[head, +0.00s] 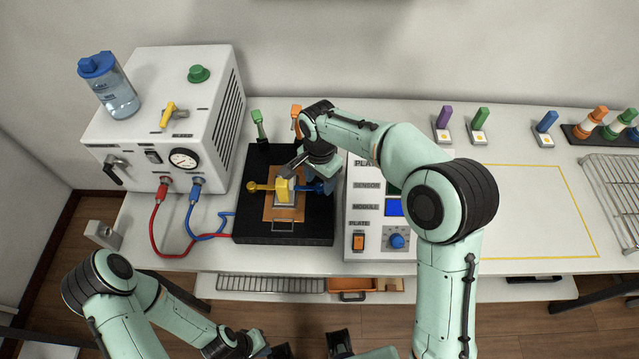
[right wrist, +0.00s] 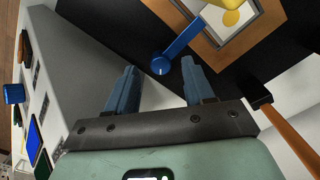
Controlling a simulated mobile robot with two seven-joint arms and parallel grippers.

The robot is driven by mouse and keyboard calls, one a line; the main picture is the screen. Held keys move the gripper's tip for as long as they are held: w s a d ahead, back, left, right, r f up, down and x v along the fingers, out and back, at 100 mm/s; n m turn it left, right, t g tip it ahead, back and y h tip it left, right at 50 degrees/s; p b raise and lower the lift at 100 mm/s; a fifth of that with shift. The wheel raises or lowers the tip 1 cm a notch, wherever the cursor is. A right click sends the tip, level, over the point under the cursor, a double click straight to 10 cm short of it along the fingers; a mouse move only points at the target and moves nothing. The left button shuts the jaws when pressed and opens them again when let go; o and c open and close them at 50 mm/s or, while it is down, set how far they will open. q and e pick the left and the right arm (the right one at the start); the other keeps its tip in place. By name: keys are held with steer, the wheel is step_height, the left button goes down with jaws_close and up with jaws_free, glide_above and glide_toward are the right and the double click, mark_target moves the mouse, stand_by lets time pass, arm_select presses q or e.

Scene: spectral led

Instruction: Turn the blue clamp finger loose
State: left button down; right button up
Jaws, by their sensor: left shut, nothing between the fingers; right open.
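The blue clamp finger (head: 311,187) lies at the right side of the copper-coloured plate (head: 270,212) on the black base. In the right wrist view the blue clamp finger (right wrist: 180,45) is a slanted bar, its round knob end lying between my fingertips in the picture. Contact cannot be made out. My right gripper (head: 323,182) is over the right part of the base, open; its two blue-grey fingers (right wrist: 159,70) are apart. My left gripper (head: 263,346) is low at the bottom edge, shut and empty, partly cut off.
A white control box (head: 360,215) stands close right of the base. A white machine (head: 165,110) with red and blue hoses stands left. Green (head: 258,122) and orange (head: 296,113) handles rise behind the base. The yellow-outlined table area (head: 530,215) at right is clear.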

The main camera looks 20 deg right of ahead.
steer(key=shift+f, duration=1.05)
jaws_close()
